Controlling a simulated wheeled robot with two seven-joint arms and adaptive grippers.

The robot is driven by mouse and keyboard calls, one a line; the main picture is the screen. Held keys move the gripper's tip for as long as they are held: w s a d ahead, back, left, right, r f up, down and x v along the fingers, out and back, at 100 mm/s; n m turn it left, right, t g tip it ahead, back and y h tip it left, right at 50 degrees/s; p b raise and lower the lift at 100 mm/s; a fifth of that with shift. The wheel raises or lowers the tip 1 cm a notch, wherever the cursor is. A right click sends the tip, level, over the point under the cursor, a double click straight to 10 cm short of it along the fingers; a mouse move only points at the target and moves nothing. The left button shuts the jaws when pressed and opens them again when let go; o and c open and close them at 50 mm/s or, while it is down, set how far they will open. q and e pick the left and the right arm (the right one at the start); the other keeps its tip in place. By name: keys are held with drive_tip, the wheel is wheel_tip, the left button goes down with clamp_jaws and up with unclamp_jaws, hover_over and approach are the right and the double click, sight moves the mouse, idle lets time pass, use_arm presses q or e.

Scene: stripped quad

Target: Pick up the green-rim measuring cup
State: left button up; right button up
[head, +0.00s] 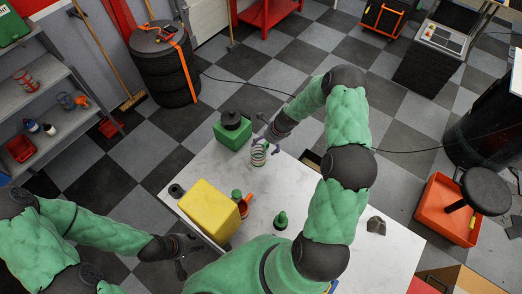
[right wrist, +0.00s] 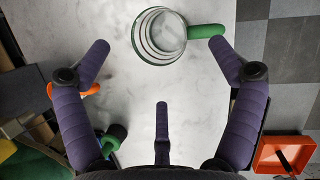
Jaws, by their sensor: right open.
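The measuring cup (head: 259,154) is a clear ringed cup standing near the far edge of the pale table (head: 320,190). In the right wrist view the cup (right wrist: 147,36) has a greenish rim and a green handle (right wrist: 207,31) pointing right. My right gripper (head: 268,134) is beside the cup in the head view. In the wrist view its purple fingers (right wrist: 157,46) are spread wide and empty, with the cup ahead between the two outer fingertips. My left gripper (head: 180,264) hangs off the table's left side; its finger spread is unclear.
A green box (head: 231,139) with a black top stands left of the cup. An orange crate (head: 440,222) is off to the right.

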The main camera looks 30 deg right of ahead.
drive_tip(key=x, duration=0.2)
drive_tip(key=shift+w+f, duration=0.15)
drive_tip(key=shift+f, duration=0.1)
hover_over(260, 151)
drive_tip(key=s+a, duration=0.2)
drive_tip(key=s, duration=0.1)
drive_tip(key=shift+w+d+f+p, duration=0.1)
drive_tip(key=shift+w+f+p, duration=0.1)
drive_tip(key=shift+f, duration=1.05)
drive_tip(key=shift+w+d+f+p, duration=0.1)
drive_tip(key=shift+f+p, duration=0.05)
drive_tip(key=shift+f, duration=1.1)
drive_tip(key=shift+s, duration=0.1)
drive_tip(key=c, duration=1.6)
